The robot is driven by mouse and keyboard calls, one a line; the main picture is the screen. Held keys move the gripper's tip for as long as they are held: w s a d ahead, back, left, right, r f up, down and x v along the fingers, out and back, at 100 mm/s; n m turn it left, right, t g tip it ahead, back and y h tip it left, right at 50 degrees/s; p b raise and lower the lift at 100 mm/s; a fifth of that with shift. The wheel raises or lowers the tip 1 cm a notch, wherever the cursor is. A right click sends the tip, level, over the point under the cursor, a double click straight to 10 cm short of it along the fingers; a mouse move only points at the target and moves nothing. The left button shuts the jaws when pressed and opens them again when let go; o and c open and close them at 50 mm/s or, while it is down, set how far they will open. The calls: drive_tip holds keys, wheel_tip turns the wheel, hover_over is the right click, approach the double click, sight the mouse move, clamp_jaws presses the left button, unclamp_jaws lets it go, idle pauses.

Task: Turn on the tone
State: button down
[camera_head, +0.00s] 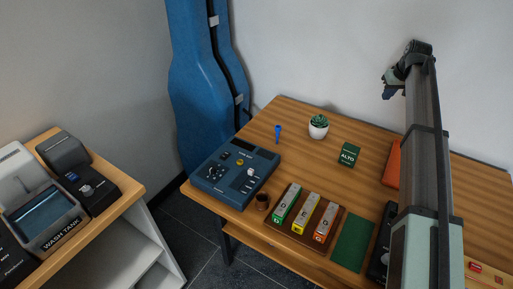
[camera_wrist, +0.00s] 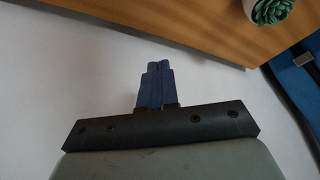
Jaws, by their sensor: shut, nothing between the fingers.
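The blue tone box (camera_head: 222,176) sits at the left end of the wooden table. Its top carries a dark dial at the left, a yellow round part near the middle and pale controls at the right. The small print on it is too blurred to read surely. My gripper (camera_head: 387,94) is raised near the wall at the upper right, far from the box. In the wrist view its blue fingers (camera_wrist: 159,68) are shut together with nothing between them. The box does not show in the wrist view.
A blue instrument case (camera_head: 202,85) stands behind the box.

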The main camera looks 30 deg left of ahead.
drive_tip(key=s+a+n+g, duration=0.1)
drive_tip(key=s+a, duration=0.3)
drive_tip(key=a, duration=0.3)
drive_tip(key=s+a+n, duration=0.2)
drive_tip(key=s+a, duration=0.1)
drive_tip(key=a, duration=0.4)
drive_tip(key=n+g+h, duration=0.2)
drive_tip(key=n+g, duration=0.2)
drive_tip(key=n, duration=0.4)
hover_over(223, 156)
drive_tip(key=w, duration=0.2)
drive_tip(key=shift+f, duration=0.4)
drive_tip(key=shift+f, duration=0.1)
drive_tip(key=f, duration=0.4)
drive_tip(key=s+f, duration=0.1)
drive_tip(key=f, duration=0.8)
drive_tip(key=shift+s+f, duration=0.35)
drive_tip(key=shift+f, duration=0.05)
